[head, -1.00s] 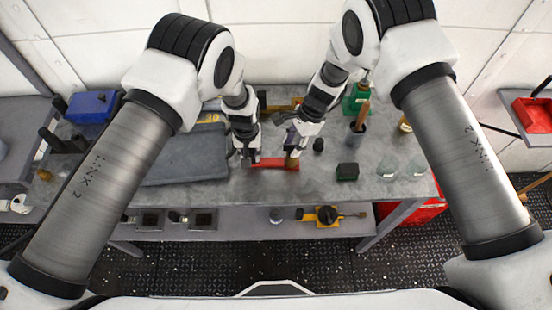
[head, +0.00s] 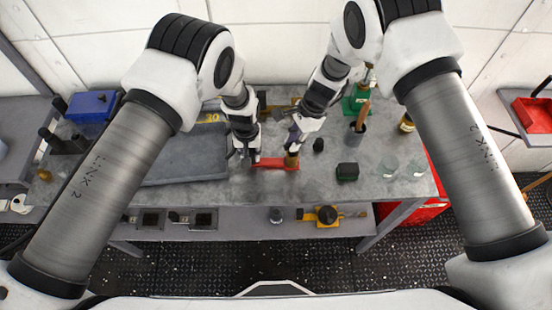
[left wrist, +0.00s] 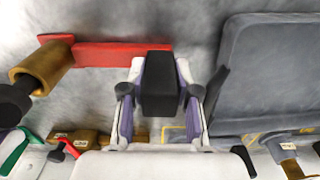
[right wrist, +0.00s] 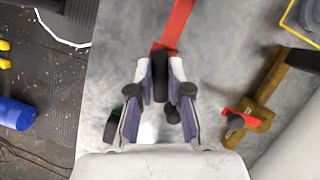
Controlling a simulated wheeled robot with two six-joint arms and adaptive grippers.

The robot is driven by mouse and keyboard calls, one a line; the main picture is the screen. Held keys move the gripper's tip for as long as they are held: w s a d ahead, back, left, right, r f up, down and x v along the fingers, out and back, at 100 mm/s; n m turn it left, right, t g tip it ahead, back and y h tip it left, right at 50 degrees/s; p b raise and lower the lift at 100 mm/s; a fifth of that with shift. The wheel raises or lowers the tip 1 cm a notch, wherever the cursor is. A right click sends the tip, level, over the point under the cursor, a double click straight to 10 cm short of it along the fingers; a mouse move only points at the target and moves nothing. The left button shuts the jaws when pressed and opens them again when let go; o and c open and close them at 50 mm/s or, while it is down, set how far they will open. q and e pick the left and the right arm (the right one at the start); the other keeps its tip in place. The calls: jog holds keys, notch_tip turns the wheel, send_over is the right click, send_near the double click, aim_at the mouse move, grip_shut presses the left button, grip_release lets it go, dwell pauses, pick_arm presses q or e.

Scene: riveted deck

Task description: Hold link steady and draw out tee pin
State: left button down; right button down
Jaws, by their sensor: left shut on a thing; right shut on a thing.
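The red link (head: 272,163) lies along the bench top near its front edge. A brass-coloured cylinder (head: 291,160), apparently the tee pin, stands at the link's right end. It also shows in the left wrist view (left wrist: 40,66). My right gripper (head: 293,145) is shut at its top. I cannot tell how deep the pin sits.
A grey pad (head: 185,160) lies left of the link. Clear glasses (head: 388,168) stand near the right end. Brass fittings lie behind.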

pick_arm(q)
jog(key=shift+s+f, duration=0.2)
pick_arm(e)
jog(key=shift+r, duration=3.2)
pick_arm(q)
jog(key=c, duration=0.9)
grip_release()
jog(key=shift+o, duration=0.7)
jog(key=shift+w, duration=0.25)
pick_arm(e)
jog(key=shift+w+f, duration=0.1)
jog(key=shift+w, duration=0.05)
pick_arm(q)
jog(key=shift+r, duration=0.1)
